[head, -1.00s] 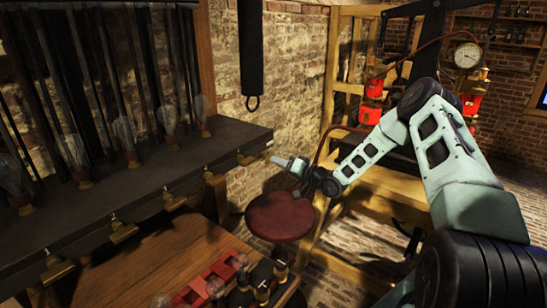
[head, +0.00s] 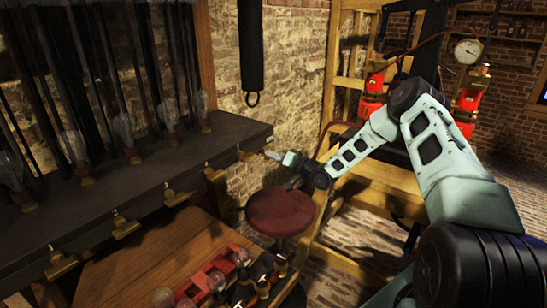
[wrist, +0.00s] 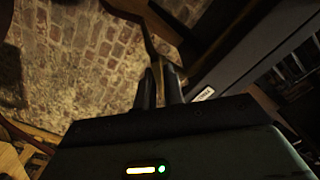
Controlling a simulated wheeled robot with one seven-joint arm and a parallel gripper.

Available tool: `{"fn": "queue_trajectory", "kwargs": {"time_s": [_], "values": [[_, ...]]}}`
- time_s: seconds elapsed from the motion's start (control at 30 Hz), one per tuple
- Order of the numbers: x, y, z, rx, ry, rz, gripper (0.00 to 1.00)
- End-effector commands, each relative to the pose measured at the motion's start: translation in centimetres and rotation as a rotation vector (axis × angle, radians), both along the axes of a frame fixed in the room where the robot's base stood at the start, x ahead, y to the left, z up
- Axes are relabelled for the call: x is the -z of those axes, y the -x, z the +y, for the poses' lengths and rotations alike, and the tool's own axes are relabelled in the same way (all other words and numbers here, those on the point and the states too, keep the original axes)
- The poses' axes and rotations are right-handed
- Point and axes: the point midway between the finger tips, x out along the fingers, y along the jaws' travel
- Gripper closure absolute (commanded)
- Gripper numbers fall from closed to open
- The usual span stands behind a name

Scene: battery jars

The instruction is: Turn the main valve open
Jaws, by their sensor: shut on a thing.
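A row of brass valves hangs along the front edge of the dark shelf in the head view. The rightmost brass valve (head: 246,155) is by the shelf's right end, close to my gripper (head: 271,155). My gripper reaches in from the right, pointing left. In the wrist view its two dark fingers (wrist: 160,84) are close together around a thin brown handle (wrist: 166,48), which I take to be the main valve's. The fingers and the dark gripper body hide much of this part, so how far it is turned is unclear.
The dark shelf (head: 150,165) carries several glass bulbs. A red round stool (head: 281,212) stands below my gripper. A wooden bench (head: 165,250) with a red rack (head: 208,276) is at lower left. A wooden frame with red parts and a gauge (head: 467,51) is behind my arm.

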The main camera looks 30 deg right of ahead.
Motion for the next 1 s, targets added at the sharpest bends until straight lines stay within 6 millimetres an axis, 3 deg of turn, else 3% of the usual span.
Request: {"fn": "queue_trajectory", "kwargs": {"time_s": [0.27,1.0], "values": [[0.38,-0.04,-0.01,0.0,0.102,-0.037,1.0],[0.41,-0.05,-0.12,0.001,0.631,-0.23,1.0]]}}
